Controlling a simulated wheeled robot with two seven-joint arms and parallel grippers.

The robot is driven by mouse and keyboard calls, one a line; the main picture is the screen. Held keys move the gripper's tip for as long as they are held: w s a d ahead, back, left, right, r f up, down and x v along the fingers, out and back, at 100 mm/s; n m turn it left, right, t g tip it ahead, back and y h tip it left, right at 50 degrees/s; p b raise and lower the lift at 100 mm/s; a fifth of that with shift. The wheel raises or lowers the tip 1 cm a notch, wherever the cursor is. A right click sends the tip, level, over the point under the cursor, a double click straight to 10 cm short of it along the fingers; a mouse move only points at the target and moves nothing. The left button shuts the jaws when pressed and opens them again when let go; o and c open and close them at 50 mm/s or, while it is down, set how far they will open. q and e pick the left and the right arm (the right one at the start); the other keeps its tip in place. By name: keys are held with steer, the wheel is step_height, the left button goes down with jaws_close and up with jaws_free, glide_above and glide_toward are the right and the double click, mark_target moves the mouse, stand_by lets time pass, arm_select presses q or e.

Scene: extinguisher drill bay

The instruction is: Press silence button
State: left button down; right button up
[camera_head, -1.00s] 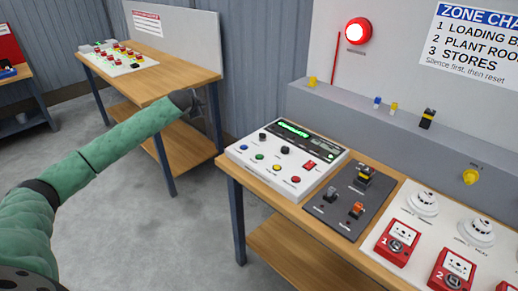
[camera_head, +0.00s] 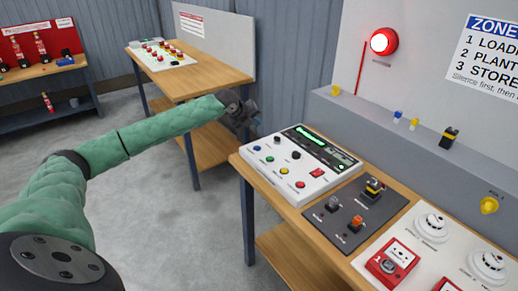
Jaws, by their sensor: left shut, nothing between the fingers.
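The white alarm panel (camera_head: 322,187) lies on the near wooden table, with a lit green display (camera_head: 313,140). Along its front edge are a blue button (camera_head: 257,148), a green button (camera_head: 270,159), a yellow button (camera_head: 284,170) and a red button (camera_head: 300,184). Black knobs (camera_head: 296,155) and a red square switch (camera_head: 317,173) sit behind them. The labels are too small to read, so I cannot tell which is the silence button. My left gripper (camera_head: 254,117) is shut and empty, in the air just beyond the panel's far left corner. My right gripper is out of view.
A dark grey switch plate (camera_head: 325,217) and red call points (camera_head: 391,262) lie right of the panel. A grey ledge (camera_head: 370,115) runs behind, under a lit red beacon (camera_head: 384,41). Another table (camera_head: 205,80) stands at the back left. Open floor lies left of the near table.

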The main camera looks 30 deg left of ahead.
mark_target(255, 149)
arm_select(q)
steer(key=shift+d+m, duration=0.1)
steer(key=shift+m, duration=1.2)
steer(key=shift+f, duration=0.15)
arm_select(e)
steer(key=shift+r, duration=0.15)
